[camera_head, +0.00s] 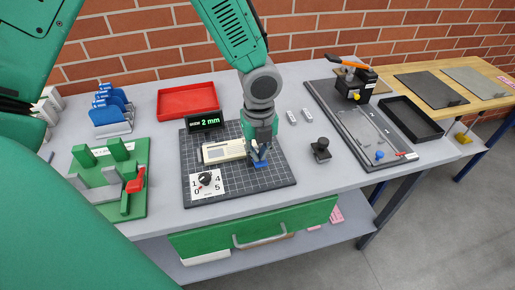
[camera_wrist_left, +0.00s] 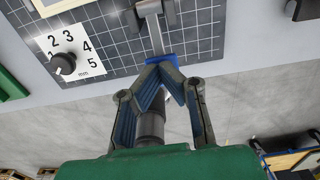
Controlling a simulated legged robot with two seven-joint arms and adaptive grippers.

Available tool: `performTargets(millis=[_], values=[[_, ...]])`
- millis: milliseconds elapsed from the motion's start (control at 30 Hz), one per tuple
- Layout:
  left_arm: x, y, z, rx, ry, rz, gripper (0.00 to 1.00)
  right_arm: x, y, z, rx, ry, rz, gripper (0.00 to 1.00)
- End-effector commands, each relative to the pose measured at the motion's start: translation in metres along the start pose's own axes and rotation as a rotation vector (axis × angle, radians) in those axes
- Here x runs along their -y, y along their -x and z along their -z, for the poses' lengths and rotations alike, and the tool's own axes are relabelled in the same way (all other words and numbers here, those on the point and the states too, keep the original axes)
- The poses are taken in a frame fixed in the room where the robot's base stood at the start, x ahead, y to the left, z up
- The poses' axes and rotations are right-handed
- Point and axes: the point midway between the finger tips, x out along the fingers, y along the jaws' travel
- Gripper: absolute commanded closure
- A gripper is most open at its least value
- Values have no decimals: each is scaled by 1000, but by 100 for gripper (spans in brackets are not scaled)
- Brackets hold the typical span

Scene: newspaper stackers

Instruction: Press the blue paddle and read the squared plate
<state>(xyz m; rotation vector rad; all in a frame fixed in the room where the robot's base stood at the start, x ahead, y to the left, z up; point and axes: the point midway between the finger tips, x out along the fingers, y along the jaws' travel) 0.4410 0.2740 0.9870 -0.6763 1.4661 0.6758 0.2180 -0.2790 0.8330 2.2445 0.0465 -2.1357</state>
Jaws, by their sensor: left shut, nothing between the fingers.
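The squared plate (camera_head: 275,178) is a dark board with a pale grid, lying on the grey bench; it also shows in the left wrist view (camera_wrist_left: 205,45). The blue paddle (camera_head: 264,163) is at the end of a grey lever near the plate's front; it also shows in the left wrist view (camera_wrist_left: 178,92). My left gripper (camera_head: 257,156) points down at the paddle, shut and empty. Its fingertips (camera_wrist_left: 160,68) overlap the paddle and partly hide it; I cannot tell whether they touch. A black display (camera_head: 204,121) behind the plate reads "2 mm". My right gripper is not in view.
A white dial plate (camera_head: 207,184) numbered to 5 sits at the plate's front left. A cream device (camera_head: 223,151) lies beside my gripper. A green fixture (camera_head: 110,175) stands left, a red tray (camera_head: 187,100) behind, a black knob (camera_head: 321,149) right. The bench's front edge is close.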

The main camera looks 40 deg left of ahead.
Motion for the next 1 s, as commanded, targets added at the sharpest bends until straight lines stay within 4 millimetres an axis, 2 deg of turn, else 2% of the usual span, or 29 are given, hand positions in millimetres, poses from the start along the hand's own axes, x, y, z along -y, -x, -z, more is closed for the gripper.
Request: performTargets(millis=[33,633,1000], values=[[0,8,0,0,-1,0,100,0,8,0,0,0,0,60],[1,52,0,0,-1,2,100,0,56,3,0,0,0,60],[1,74,0,-1,-1,2,100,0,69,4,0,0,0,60]])
